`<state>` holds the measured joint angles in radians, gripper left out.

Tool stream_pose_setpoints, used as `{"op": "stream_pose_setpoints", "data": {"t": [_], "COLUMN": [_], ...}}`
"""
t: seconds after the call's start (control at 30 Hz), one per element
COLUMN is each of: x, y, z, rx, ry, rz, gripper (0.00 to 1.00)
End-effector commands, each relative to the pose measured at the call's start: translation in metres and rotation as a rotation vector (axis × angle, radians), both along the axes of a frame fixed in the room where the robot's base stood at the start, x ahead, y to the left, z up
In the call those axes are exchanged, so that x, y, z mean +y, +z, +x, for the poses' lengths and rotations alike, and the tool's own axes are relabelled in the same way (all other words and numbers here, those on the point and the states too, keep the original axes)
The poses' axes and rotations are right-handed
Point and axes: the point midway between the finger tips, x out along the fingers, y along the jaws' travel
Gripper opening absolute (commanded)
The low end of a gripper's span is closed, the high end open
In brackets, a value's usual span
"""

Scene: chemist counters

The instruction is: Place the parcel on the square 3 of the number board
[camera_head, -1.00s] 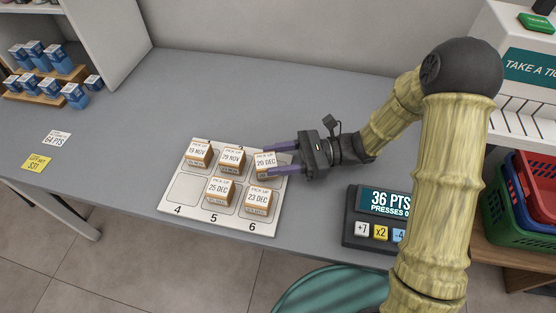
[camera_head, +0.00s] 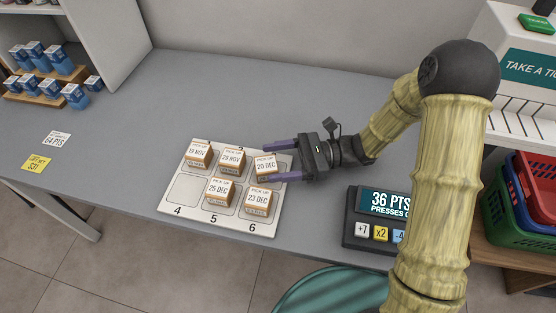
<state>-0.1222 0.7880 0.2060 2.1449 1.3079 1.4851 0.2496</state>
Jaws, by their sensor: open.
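The number board (camera_head: 180,190) is white, with squares in two rows; 4, 5 and 6 show along its front edge. A small brown parcel marked 20 DEC (camera_head: 265,168) sits at the back right square, in the place of square 3, whose number is hidden. My gripper (camera_head: 266,163) reaches in from the right, fingers open, one on the far side and one on the near side of this parcel. Other parcels stand on the board: 19 NOV (camera_head: 198,154), 29 NOV (camera_head: 232,161), 25 DEC (camera_head: 219,192) and 23 DEC (camera_head: 257,202). Square 4 is empty.
A dark points display with keys (camera_head: 376,220) stands right of the board, under my arm. Two cards (camera_head: 36,163) lie at left, near a shelf of blue boxes (camera_head: 50,65). Baskets (camera_head: 525,200) are at far right. The counter behind the board is clear.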

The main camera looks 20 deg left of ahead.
Motion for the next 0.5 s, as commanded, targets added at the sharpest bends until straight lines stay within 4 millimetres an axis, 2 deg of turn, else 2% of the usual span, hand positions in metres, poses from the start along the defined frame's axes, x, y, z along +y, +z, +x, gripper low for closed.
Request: {"op": "stream_pose_setpoints", "data": {"t": [0.17, 0.5], "x": [-0.021, -0.079], "y": [0.0, 0.0], "z": [0.012, 0.045], "rx": [0.0, -0.001], "ry": [-0.005, -0.006], "rz": [-0.001, 0.0], "gripper": [0.67, 0.67]}}
